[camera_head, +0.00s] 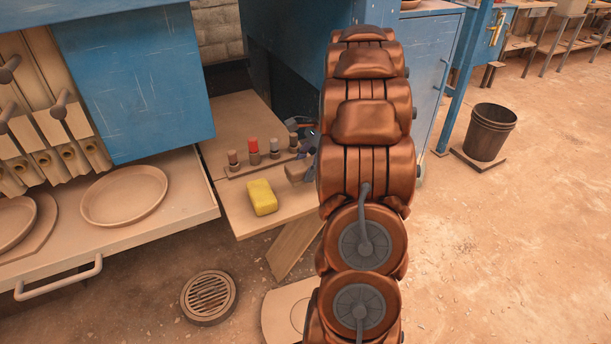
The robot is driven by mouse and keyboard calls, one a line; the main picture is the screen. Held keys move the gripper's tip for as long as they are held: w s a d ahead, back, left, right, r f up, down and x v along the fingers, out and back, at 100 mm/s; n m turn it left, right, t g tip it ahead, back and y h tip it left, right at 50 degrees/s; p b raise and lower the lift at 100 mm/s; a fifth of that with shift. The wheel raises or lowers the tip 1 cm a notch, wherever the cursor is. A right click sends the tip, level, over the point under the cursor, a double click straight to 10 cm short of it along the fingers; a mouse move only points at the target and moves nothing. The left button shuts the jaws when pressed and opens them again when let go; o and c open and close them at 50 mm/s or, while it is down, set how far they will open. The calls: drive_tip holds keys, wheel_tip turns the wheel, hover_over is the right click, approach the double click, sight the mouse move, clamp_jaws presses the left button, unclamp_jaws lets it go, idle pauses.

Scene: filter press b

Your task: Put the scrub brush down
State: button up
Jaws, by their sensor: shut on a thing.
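My gripper (308,144) shows only as small dark parts left of my copper-coloured arm, over the right side of the low wooden bench (236,112). The arm hides most of it, its fingertips included. It is shut on the scrub brush, which is largely hidden behind the arm. A grey-brown block (297,172) shows just below the dark parts, at the arm's left edge. I cannot tell whether it is part of the brush, or whether it touches the bench.
A yellow sponge (262,197) lies near the bench's front edge. Behind it stands a rack with several pegs, one red-topped (253,146). A shallow round dish (124,195) sits on the ledge at left. A dark bucket (484,132) stands on the floor at right.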

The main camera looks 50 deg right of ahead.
drive_tip(key=shift+w+d, duration=0.15)
drive_tip(key=shift+f, duration=1.7)
drive_tip(key=shift+f, duration=0.15)
drive_tip(key=o, duration=1.2)
drive_tip(key=v, duration=1.2)
